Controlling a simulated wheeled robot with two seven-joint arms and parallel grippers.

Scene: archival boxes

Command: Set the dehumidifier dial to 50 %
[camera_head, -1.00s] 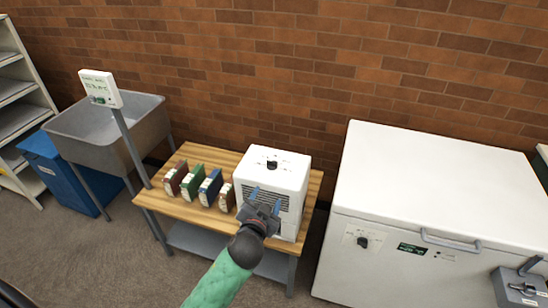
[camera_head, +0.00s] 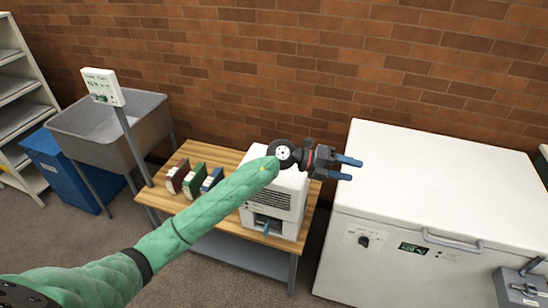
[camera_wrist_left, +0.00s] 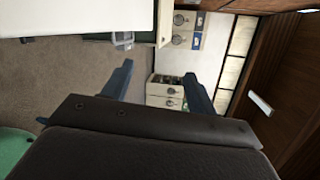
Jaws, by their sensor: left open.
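The dehumidifier (camera_head: 285,190) is a white box with a slatted front, standing at the right end of the wooden table. Its black dial on the top is hidden behind my left arm, so its setting cannot be read. My left arm crosses over the box. My left gripper (camera_head: 354,169) is open and empty, to the right of the dehumidifier's top, its blue fingers pointing right toward the white chest freezer. In the left wrist view, the two fingers stand apart with nothing between them (camera_wrist_left: 158,85). My right gripper is not in view.
The wooden table (camera_head: 160,201) also holds several small boxes (camera_head: 194,181) on the left. A white chest freezer (camera_head: 430,180) stands to the right. A grey sink (camera_head: 105,130), a blue bin (camera_head: 62,172) and shelves (camera_head: 15,90) are at the left. A brick wall is behind.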

